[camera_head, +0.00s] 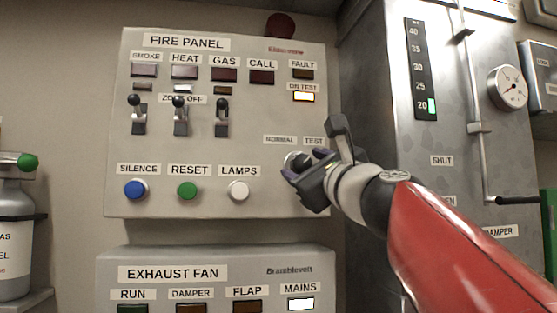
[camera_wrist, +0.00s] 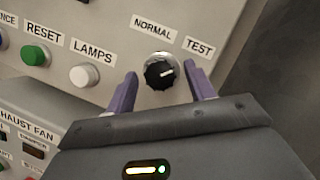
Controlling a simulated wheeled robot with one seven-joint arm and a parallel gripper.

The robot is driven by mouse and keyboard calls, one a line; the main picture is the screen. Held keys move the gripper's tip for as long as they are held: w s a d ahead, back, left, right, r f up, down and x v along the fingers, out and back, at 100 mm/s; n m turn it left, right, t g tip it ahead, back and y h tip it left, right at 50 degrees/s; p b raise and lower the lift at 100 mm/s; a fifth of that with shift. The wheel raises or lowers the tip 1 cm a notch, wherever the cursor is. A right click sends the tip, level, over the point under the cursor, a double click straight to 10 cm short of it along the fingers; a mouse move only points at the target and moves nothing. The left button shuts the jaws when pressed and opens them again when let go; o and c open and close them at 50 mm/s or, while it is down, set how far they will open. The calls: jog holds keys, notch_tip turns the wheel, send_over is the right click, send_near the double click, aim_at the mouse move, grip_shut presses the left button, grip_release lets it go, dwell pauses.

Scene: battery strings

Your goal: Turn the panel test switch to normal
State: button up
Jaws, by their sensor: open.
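The test switch (camera_wrist: 160,73) is a round black knob with a white pointer line, on the grey fire panel (camera_head: 215,150) under the labels NORMAL and TEST. In the wrist view its pointer line is angled toward the right, on the TEST side. My gripper (camera_wrist: 163,88) is open, with one purple finger on each side of the knob; I cannot tell whether either finger touches it. In the head view my gripper (camera_head: 288,172) covers part of the knob.
Below NORMAL and to the left are the white LAMPS button (camera_head: 238,191), green RESET button (camera_head: 188,190) and blue SILENCE button (camera_head: 136,190). Three toggle levers (camera_head: 180,115) stick out higher up. The exhaust fan panel (camera_head: 215,262) is below. A grey metal cabinet (camera_head: 385,110) stands at right.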

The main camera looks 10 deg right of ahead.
jog(key=shift+x, duration=0.85)
jog(key=c, duration=1)
jog(key=shift+o, duration=0.2)
